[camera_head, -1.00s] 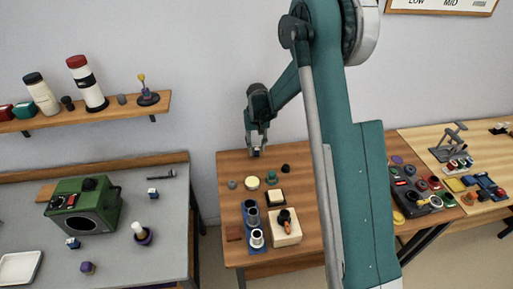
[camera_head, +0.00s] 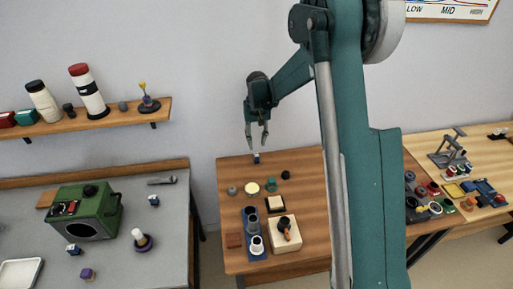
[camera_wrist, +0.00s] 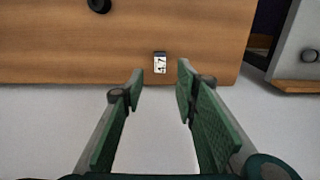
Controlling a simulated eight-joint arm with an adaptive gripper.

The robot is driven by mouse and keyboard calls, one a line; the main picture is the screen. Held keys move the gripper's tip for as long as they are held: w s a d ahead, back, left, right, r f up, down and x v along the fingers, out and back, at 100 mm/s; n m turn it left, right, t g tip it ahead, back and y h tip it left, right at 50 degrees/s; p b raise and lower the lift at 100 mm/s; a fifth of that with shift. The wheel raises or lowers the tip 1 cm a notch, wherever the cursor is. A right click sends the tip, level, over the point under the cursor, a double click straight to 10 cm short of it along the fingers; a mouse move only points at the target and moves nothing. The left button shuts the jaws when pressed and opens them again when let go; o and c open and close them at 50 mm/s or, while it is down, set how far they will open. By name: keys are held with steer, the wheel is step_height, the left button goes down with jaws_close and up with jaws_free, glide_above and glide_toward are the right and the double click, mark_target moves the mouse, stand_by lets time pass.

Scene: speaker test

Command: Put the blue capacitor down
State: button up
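A small capacitor, dark blue with a white face, stands at the back edge of the middle wooden table (camera_head: 257,158). It also shows in the wrist view (camera_wrist: 160,64), near the table edge, with its white marked face toward the camera. My gripper (camera_head: 257,147) is above it, pointing down, with its fingers spread. In the wrist view my gripper (camera_wrist: 161,72) is open and empty, with the capacitor beyond the fingertips and apart from them.
On the same table are a yellow disc (camera_head: 252,188), a dark knob (camera_head: 286,175), a blue tray (camera_head: 249,214) with cylinders, and a wooden block (camera_head: 283,240). A grey bench (camera_head: 120,205) stands left. Bare wood surrounds the capacitor.

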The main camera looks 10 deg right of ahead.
steer(key=shift+r, duration=2)
steer(key=s+d+r+t, duration=0.3)
steer(key=s+r, duration=1.6)
steer(key=s, duration=0.2)
steer(key=s+d+t, duration=0.2)
steer(key=s+t, duration=0.2)
steer(key=s, duration=2)
steer(key=shift+s+d, duration=0.25)
steer(key=shift+s, duration=0.1)
